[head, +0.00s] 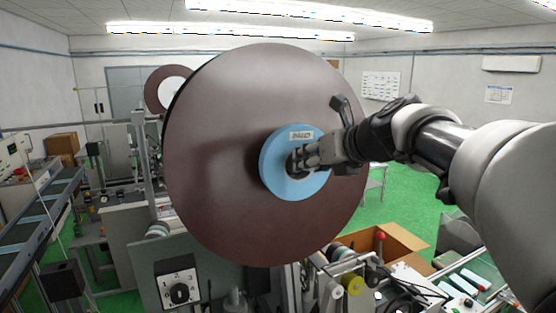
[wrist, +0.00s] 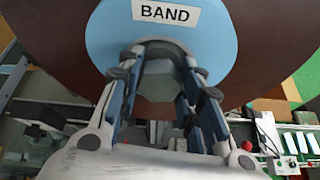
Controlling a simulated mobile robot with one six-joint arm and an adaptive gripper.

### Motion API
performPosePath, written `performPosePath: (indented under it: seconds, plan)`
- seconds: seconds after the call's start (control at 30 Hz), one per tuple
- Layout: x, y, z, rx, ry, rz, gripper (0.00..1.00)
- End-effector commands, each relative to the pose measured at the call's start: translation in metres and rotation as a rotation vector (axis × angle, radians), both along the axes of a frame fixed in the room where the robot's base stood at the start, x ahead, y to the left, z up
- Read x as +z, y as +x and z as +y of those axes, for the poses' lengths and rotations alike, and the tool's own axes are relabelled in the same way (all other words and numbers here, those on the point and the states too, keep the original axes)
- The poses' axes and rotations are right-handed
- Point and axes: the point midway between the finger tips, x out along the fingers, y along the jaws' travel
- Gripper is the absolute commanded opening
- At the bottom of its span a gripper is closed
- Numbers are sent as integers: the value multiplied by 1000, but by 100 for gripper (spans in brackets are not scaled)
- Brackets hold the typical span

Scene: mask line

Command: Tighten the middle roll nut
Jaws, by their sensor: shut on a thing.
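The roll is a large dark brown disc (head: 215,150) standing upright. At its centre is a light blue round hub (head: 277,186) with a white label. In the wrist view the label (wrist: 167,12) reads BAND, and the blue hub (wrist: 110,40) fills the top middle. The nut (wrist: 160,80) is a grey block below the label, at the hub's centre. My gripper (head: 301,160) reaches in from the right at the hub. In the wrist view my gripper (wrist: 165,85) has its fingers on both sides of the nut, shut on it. The fingers hide part of the nut.
A smaller brown roll with a white centre (head: 172,88) stands behind at left. Machine parts, a dial box (head: 179,290) and an open cardboard box (head: 400,243) lie below the disc. Green floor (head: 415,212) shows at right.

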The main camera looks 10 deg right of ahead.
Motion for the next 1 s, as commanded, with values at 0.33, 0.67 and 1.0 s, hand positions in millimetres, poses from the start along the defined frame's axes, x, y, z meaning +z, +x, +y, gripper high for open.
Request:
performPosePath:
  seconds: [0.33,0.67,1.0]
  plan:
    - [0,0,0,-9,33,11,10]
    - [-1,0,0,-8,32,11,39]
    - [0,0,0,-8,31,10,55]
